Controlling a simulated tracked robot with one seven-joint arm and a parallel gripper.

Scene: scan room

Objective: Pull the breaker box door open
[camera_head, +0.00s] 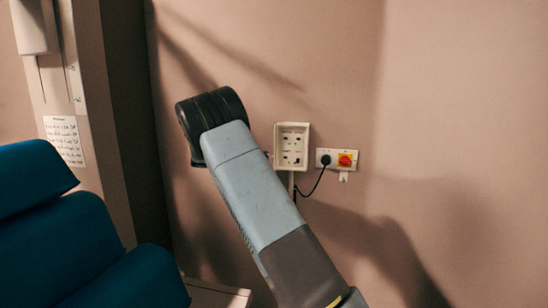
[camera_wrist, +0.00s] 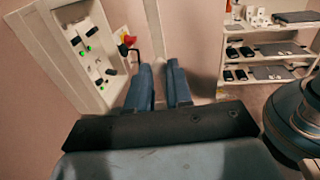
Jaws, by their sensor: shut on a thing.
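The breaker box (camera_head: 292,148) is a cream box on the pink wall, and its inside with switches shows in the head view. In the wrist view the box (camera_wrist: 74,50) stands at the left, with black switches and green lights. A pale, narrow strip, apparently the breaker box door (camera_wrist: 153,28) seen nearly edge-on, runs down from the top towards my fingers. My gripper (camera_wrist: 161,70) has its two blue-grey fingers close together on this strip. In the head view my arm hides the fingertips and most of the door.
A socket plate with a black plug and a red knob on yellow (camera_head: 346,160) is right of the box. A blue padded chair (camera_head: 70,235) fills the lower left. The wrist view shows a shelf unit (camera_wrist: 265,35) at right. The wall at right is bare.

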